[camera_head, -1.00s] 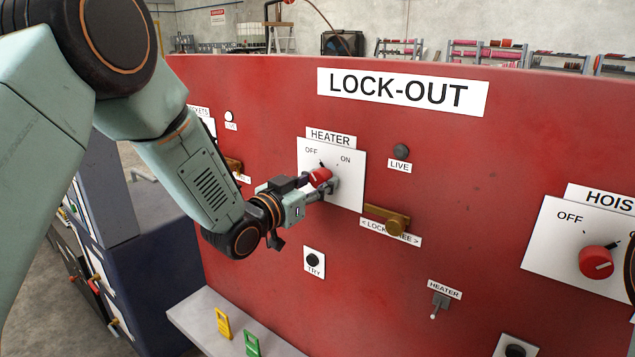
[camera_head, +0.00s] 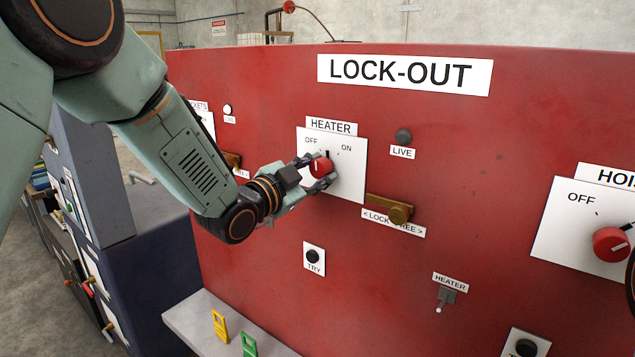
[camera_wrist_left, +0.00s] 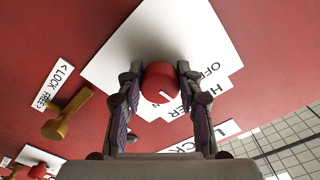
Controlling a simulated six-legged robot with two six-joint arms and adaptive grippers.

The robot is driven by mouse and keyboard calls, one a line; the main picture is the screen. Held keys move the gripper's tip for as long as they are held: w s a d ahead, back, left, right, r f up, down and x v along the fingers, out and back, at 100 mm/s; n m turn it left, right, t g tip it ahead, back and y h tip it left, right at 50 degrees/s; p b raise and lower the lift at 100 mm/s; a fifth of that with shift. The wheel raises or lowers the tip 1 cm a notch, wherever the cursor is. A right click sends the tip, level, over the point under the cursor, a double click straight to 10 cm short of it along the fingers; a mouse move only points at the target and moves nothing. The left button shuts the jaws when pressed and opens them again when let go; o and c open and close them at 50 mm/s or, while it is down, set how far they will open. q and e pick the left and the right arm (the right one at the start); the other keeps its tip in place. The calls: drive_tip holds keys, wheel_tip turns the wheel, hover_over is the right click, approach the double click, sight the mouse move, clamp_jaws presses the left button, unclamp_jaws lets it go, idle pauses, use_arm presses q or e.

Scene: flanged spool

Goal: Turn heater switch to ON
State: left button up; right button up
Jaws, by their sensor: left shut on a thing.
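The heater switch is a red round knob (camera_head: 321,167) on a white plate (camera_head: 349,176) marked OFF and ON, under the HEATER label (camera_head: 331,127). My left gripper (camera_head: 318,171) is shut on the knob, with one finger on either side of it. In the left wrist view the knob (camera_wrist_left: 160,82) sits between the two fingers (camera_wrist_left: 158,90), and a white line shows on its face. In the head view a dark mark stands just above the knob, between the words OFF and ON. My right gripper is not in view.
A brass lock lever (camera_head: 398,213) sticks out at the lower right of the heater plate. A dark LIVE lamp (camera_head: 403,136) is above it. A TRY button (camera_head: 313,256) is below. A ledge (camera_head: 190,312) carries a yellow tag (camera_head: 219,325) and a green tag (camera_head: 249,345).

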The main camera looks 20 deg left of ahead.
use_arm(q)
drive_tip(key=m+b, duration=0.3)
drive_tip(key=m, duration=0.1)
drive_tip(key=shift+f+m+b, duration=0.1)
drive_tip(key=shift+m+b, duration=0.2)
drive_tip(key=shift+b, duration=0.05)
drive_tip(key=shift+m+b, duration=2.05)
drive_tip(key=shift+m, duration=0.15)
drive_tip(key=o, duration=1.2)
drive_tip(key=shift+s+r, duration=0.25)
drive_tip(key=shift+w, duration=0.1)
drive_tip(key=shift+w, duration=0.1)
drive_tip(key=shift+a, duration=0.15)
